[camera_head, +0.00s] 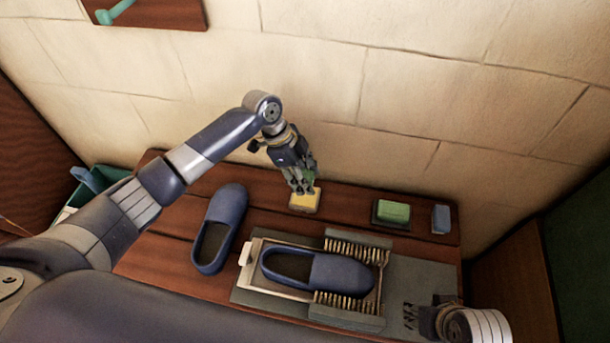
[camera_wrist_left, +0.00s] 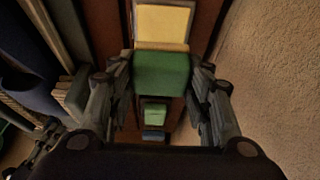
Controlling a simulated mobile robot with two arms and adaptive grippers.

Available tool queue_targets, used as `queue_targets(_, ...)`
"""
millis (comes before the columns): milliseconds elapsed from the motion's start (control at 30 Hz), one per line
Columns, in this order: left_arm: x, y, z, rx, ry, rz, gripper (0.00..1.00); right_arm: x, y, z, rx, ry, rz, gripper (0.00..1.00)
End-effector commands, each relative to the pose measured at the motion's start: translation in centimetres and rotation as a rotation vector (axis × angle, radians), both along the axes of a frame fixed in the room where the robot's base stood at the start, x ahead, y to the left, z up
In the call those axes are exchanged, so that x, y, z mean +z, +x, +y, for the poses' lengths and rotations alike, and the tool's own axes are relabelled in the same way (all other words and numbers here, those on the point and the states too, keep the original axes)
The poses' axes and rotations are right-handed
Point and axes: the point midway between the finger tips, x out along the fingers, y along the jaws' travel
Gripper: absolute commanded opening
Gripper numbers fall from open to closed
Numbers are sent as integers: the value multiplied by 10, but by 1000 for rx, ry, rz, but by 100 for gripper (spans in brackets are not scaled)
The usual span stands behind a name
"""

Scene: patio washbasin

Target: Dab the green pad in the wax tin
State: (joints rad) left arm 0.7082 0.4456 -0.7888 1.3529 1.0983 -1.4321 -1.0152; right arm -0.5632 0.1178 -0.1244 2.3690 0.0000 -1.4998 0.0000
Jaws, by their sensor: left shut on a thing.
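The wax tin (camera_head: 305,202), a shallow square with yellow wax, sits on the wooden top near the wall. My left gripper (camera_head: 303,188) is over its back edge, pointing down and shut on the green pad. The pad (camera_wrist_left: 161,73) fills the space between the fingers in the left wrist view, with the yellow tin (camera_wrist_left: 163,24) just beyond it. In the head view the fingers mostly hide the pad. I cannot tell whether it touches the wax. My right gripper (camera_head: 411,316) is at the lower right, apart from the tin; its jaw opening is unclear.
A dark blue clog (camera_head: 225,222) lies left of a brush stand (camera_head: 243,283) holding another clog (camera_head: 330,272). A green block on a dark holder (camera_head: 393,212) and a small blue block (camera_head: 440,219) are right of the tin. The stone wall (camera_head: 420,110) rises close behind.

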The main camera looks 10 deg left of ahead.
Motion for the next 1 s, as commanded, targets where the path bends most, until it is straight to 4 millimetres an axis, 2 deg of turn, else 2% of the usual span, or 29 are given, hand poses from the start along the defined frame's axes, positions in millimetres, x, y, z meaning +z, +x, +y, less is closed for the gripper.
queue_targets(600,15,0,0,0,0,0,26,-45,7,1,3,-2,26,40)
queue_targets(1000,14,0,0,0,0,0,26,-48,7,1,4,-3,26,40)
